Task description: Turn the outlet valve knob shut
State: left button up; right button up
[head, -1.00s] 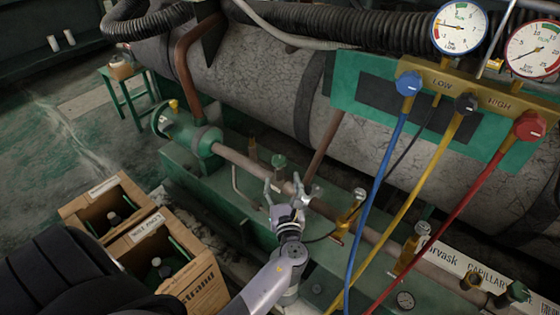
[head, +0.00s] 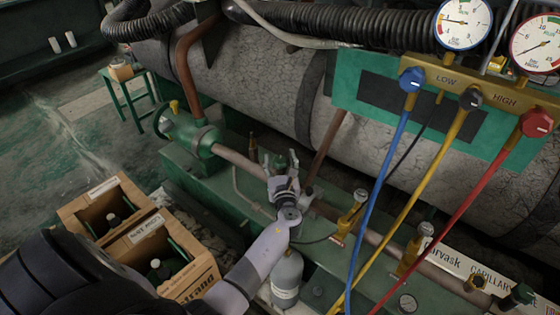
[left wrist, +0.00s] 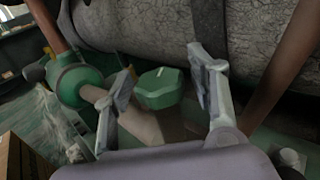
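A green faceted valve knob (left wrist: 160,88) with a small light mark on top stands on the pipe line and fills the middle of the left wrist view. It also shows in the head view (head: 280,161), partly hidden by my gripper. My left gripper (head: 283,163) is open, with one finger on each side of the knob. In the left wrist view the left gripper (left wrist: 165,88) shows visible gaps between its fingertips and the knob; how close they are in depth is unclear. My right gripper is not in view.
A grey cylinder (head: 286,277) stands below my left gripper. Blue (head: 377,190), yellow (head: 410,195) and red (head: 452,215) hoses hang at right from the gauge manifold (head: 470,92). A large grey tank (head: 235,85) lies behind.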

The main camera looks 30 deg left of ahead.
pick_arm(q)
jog(key=c, duration=1)
